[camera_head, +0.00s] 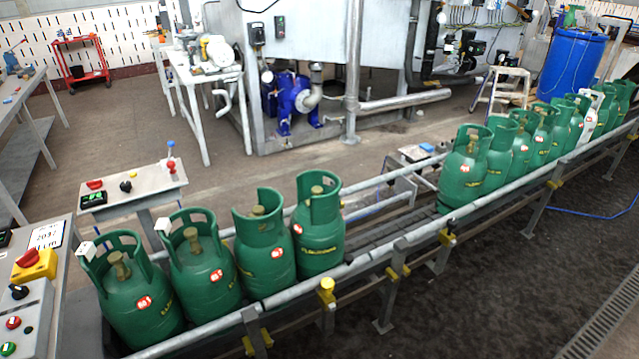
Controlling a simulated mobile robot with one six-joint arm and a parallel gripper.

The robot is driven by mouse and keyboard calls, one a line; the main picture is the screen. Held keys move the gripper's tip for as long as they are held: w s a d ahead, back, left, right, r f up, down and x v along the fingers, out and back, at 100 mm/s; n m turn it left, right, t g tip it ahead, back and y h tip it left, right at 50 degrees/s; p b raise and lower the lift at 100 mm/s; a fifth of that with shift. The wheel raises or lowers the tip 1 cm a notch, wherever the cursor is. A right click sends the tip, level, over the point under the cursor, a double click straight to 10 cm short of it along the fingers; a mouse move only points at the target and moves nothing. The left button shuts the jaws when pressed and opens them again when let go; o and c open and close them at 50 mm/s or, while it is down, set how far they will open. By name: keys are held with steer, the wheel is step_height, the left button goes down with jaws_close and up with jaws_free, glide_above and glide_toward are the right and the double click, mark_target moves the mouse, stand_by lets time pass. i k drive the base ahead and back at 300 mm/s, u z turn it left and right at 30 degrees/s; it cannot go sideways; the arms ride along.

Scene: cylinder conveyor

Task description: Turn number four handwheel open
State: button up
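Green gas cylinders stand upright in a line on the conveyor (395,228). A near group holds a first cylinder (125,310), a second (198,275), a third (262,255) and another (318,238) beside the gap. Brass-coloured valves show inside their collars, on the first (119,265), the second (192,240), the third (257,211) and the one by the gap (316,191). No number four is readable on any handwheel, and I cannot tell if any valve is open. My gripper is not in view.
Past the gap, several more green cylinders (463,182) continue right, with a white one (588,118) among them. A metal guard rail (385,249) runs along the front. Control panels stand at left (25,310) and behind the line (130,190). The dark floor in front is clear.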

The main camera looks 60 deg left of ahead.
mark_target(317, 190)
steer(key=u, duration=0.1)
steer(key=i, duration=0.6)
steer(key=z, duration=0.5)
steer(key=k, duration=0.1)
steer(key=u, duration=2.4)
steer(key=k, duration=0.2)
steer(key=u, duration=2.05)
